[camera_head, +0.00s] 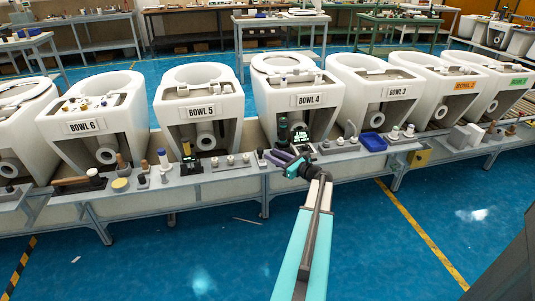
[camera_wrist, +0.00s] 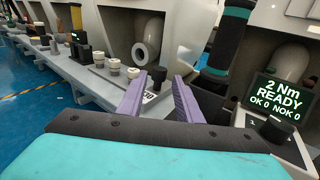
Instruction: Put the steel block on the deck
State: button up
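My gripper (camera_head: 290,160) is over the long grey bench in front of Bowl 4. In the wrist view its two purple fingers (camera_wrist: 160,98) are apart, with nothing held between them. A black cylinder (camera_wrist: 158,75) and a small white label stand on the bench just beyond the fingertips. I cannot pick out the steel block for sure; a pale grey block (camera_head: 466,137) lies on the bench at the right, far from my gripper. The deck may be the flat ledge (camera_head: 322,87) of a bowl, where Bowl 4 carries small fittings; I cannot tell.
A torque display (camera_wrist: 277,100) reading "2 Nm READY" stands right of my gripper, beside a dark tool with a teal band (camera_wrist: 228,40). Pale capped cylinders (camera_wrist: 114,67) stand on the bench to the left. A blue bin (camera_head: 373,141) is right of my gripper. The blue floor in front is mostly clear.

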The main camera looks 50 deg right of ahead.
jog(key=shift+s+a, duration=0.15)
jog(key=shift+s, duration=1.55)
jog(key=shift+w+a, duration=0.1)
